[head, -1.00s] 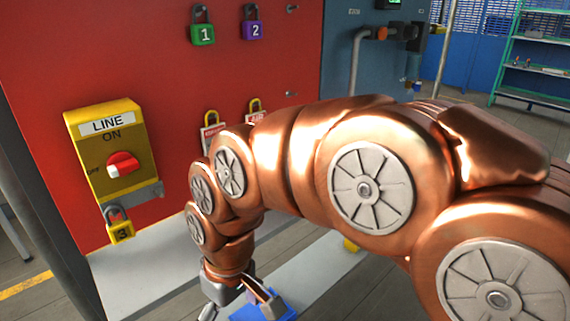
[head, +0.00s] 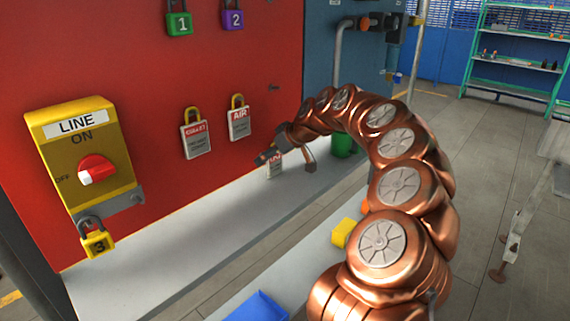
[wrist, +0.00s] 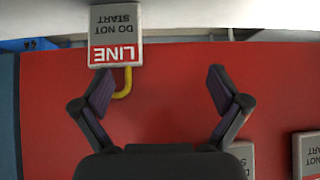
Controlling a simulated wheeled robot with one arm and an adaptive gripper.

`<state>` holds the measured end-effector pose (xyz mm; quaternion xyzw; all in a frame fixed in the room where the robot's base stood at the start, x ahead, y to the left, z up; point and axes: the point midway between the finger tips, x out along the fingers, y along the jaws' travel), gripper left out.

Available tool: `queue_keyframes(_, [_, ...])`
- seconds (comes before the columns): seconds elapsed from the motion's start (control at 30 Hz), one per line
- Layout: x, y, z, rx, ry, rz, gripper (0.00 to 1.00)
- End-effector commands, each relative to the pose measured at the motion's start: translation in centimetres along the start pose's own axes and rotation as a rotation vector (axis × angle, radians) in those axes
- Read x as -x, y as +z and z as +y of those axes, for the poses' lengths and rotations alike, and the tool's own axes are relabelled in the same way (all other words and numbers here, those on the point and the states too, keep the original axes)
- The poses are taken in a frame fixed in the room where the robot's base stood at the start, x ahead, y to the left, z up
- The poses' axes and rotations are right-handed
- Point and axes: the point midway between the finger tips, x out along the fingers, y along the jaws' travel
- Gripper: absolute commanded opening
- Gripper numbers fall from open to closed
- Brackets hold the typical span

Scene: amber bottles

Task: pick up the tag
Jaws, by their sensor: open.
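A white tag reading LINE, DO NOT START (wrist: 115,37) shows upside down in the wrist view, with a yellow hook (wrist: 125,84). My gripper (wrist: 161,86) is open and empty in front of the red panel. The hook lies between its fingertips, close to the left one, and the tag body is past the tips. In the head view my gripper (head: 288,160) is near a tag (head: 275,168) partly hidden by it, its words unclear. Two more tags with yellow hooks hang on the panel, one (head: 197,140) with a blurred heading and one reading AIR (head: 239,124).
A yellow LINE switch box (head: 85,150) with padlock 3 (head: 97,243) is at left. Padlocks 1 (head: 179,22) and 2 (head: 232,18) hang above. A grey ledge (head: 150,265) runs below the panel. A yellow block (head: 344,232) and blue tray (head: 256,307) are in front.

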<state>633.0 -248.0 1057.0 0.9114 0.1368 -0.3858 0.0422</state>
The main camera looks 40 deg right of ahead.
Motion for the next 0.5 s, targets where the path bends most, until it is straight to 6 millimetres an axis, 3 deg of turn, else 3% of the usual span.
queue_keyframes(0.1, [-0.4, 1.2, 3.0, -0.015, 0.040, 0.009, 0.98])
queue_keyframes(0.2, [-0.6, 1.8, 4.3, -0.020, 0.057, 0.012, 0.98])
queue_keyframes(0.5, [-2.9, 1.8, 4.5, -0.020, 0.060, 0.010, 0.98])
